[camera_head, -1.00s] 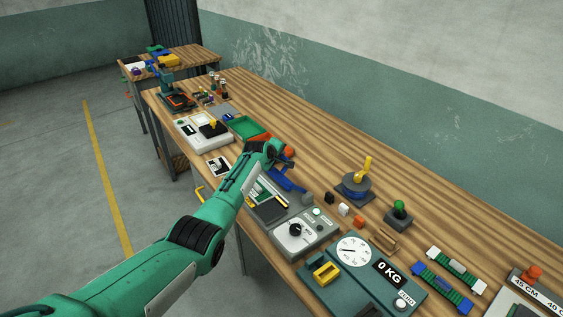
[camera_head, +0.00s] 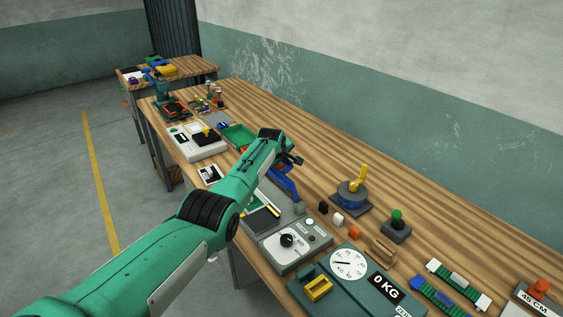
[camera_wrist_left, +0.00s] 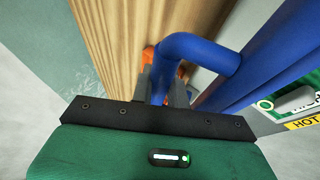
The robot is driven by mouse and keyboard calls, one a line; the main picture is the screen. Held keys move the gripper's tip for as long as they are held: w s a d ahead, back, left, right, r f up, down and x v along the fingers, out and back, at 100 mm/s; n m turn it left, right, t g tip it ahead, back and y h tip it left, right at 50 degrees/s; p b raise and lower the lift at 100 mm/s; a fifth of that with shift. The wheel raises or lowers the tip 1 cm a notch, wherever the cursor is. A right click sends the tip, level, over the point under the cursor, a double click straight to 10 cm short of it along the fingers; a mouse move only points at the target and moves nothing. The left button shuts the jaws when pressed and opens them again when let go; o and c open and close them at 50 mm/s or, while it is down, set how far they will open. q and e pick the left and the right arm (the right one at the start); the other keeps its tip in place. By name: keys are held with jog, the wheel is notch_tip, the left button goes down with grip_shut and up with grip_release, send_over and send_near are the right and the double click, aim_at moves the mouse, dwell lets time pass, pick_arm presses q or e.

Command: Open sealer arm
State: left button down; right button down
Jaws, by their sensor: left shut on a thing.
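The sealer (camera_head: 262,219) is a grey machine with a dial, at the table's front edge in the middle of the head view. Its blue sealer arm (camera_head: 286,184) slopes up from the back of the body, raised off the bed. My left gripper (camera_head: 290,158) is at the upper end of this arm, partly hidden by my own wrist. In the left wrist view, the gripper (camera_wrist_left: 166,90) is shut on the bent blue handle (camera_wrist_left: 200,48) of the sealer arm. My right gripper is not in view.
A scale (camera_head: 350,285) stands right of the sealer. A blue round base with a yellow lever (camera_head: 353,192) and a green-knobbed joystick (camera_head: 397,225) stand behind. A green tray (camera_head: 237,136) and a white device (camera_head: 197,143) lie to the left. The table's back strip is clear.

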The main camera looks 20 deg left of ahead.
pick_arm(q)
jog(key=shift+w+d, duration=0.1)
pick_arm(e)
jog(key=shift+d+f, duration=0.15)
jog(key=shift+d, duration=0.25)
pick_arm(q)
jog(key=c, duration=1.4)
grip_release()
jog(key=shift+o, duration=0.2)
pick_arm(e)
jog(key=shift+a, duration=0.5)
